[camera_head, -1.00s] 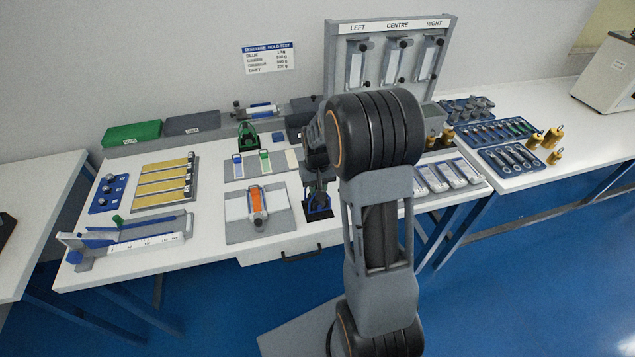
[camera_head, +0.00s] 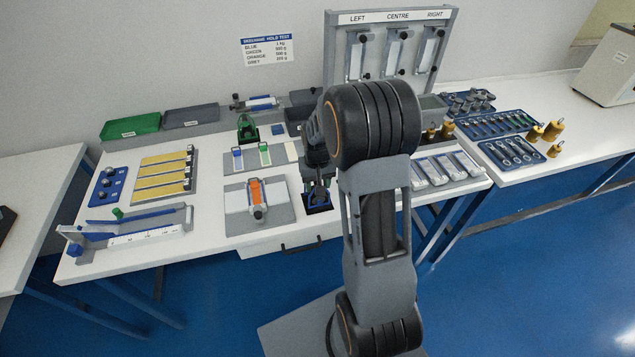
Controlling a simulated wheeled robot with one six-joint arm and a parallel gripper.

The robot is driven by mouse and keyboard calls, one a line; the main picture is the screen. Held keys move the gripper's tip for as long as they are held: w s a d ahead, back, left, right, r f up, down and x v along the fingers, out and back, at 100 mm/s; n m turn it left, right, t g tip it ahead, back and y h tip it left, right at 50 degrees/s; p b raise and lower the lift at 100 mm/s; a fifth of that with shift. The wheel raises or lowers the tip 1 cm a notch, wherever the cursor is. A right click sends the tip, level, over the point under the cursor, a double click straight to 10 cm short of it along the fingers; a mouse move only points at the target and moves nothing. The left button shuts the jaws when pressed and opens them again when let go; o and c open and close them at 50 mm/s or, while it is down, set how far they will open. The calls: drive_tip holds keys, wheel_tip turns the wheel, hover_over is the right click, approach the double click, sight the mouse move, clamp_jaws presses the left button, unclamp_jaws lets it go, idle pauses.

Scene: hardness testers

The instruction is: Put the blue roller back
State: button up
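The blue roller appears as a small blue frame (camera_head: 326,197) at a dark square base (camera_head: 319,209), near the front edge of the bench in the head view. My gripper (camera_head: 318,194) points down right over it, with its fingers at or just above the blue part. The fingers are dark and small, so I cannot tell whether they are shut on it. My own arm hides the area to the right. A similar green roller (camera_head: 246,129) stands in a dark holder farther back.
An orange-strip plate (camera_head: 236,222) lies just left of my gripper. Left are yellow strips (camera_head: 163,176) and a ruler fixture (camera_head: 140,236). Behind stands a grey panel (camera_head: 399,17) marked LEFT, CENTRE, RIGHT. Right are metal blocks (camera_head: 436,170) and a blue tool tray (camera_head: 497,126).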

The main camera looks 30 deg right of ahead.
wheel_tip(320, 180, up, 12)
drive_tip(key=s+a+r+n+t, duration=0.1)
drive_tip(key=s+a, duration=0.3)
drive_tip(key=s, duration=0.4)
drive_tip(key=s+a+r+n+t, duration=0.1)
drive_tip(key=s+a+r+t, duration=0.1)
drive_tip(key=s+a, duration=0.3)
drive_tip(key=s, duration=0.2)
drive_tip(key=shift+s+a+r+t, duration=0.2)
drive_tip(key=shift+s+r+t, duration=0.15)
drive_tip(key=shift+s+t, duration=0.05)
drive_tip(key=shift+c, duration=0.5)
drive_tip(key=shift+d, duration=0.1)
idle(0.3)
